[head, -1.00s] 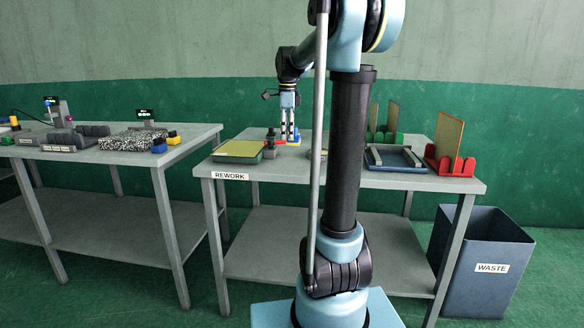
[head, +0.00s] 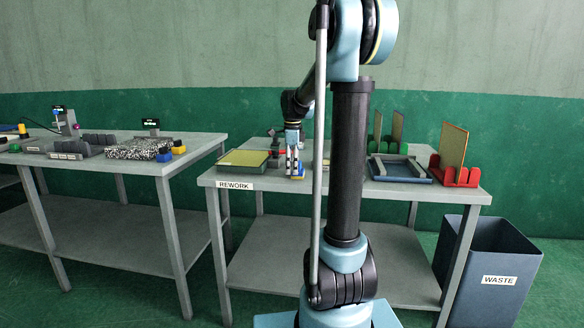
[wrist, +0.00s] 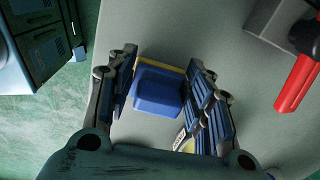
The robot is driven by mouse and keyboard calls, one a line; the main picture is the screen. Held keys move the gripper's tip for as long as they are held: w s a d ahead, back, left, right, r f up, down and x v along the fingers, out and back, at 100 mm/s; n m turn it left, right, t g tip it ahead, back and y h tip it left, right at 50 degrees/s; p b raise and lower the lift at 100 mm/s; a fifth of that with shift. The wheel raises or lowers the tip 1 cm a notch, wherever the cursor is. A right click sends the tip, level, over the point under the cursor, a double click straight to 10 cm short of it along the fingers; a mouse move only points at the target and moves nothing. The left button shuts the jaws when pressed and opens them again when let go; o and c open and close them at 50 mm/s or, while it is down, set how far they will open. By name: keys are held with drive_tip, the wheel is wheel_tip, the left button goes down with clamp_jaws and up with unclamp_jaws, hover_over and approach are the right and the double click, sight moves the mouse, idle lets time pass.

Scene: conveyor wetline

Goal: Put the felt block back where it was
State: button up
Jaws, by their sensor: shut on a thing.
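My gripper (head: 295,172) is over the front part of the REWORK table (head: 330,186), right of a yellow-topped pad. In the wrist view my gripper (wrist: 168,95) is shut on a blue block with a yellow edge, taken here as the felt block (wrist: 157,92). The block sits between the two fingers, above the grey table top. In the head view the held block is not clear behind the fingers. I cannot tell whether its underside touches the table.
The yellow-topped pad (head: 243,158) lies left of my gripper. A red handle (wrist: 298,85) joins a grey part at the wrist view's right. A blue-grey tray (head: 398,170) and red rack (head: 455,175) stand right. The table edge and green floor (wrist: 45,125) show left.

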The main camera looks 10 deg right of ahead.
drive_tip(key=o, duration=1.4)
wheel_tip(320, 180, up, 12)
drive_tip(key=s+d+f+n, duration=0.1)
drive_tip(key=s+f+n, duration=0.5)
drive_tip(key=s, duration=0.5)
drive_tip(key=s+f+n+t, duration=0.1)
drive_tip(key=s+f+n, duration=0.6)
drive_tip(key=s+f, duration=0.4)
drive_tip(key=s+d+f+n, duration=0.1)
drive_tip(key=s+f+n, duration=0.6)
drive_tip(key=s, duration=0.6)
drive_tip(key=shift+d+f, duration=0.15)
drive_tip(key=shift+f, duration=0.35)
drive_tip(key=shift+d+f, duration=0.15)
drive_tip(key=shift+f, duration=0.35)
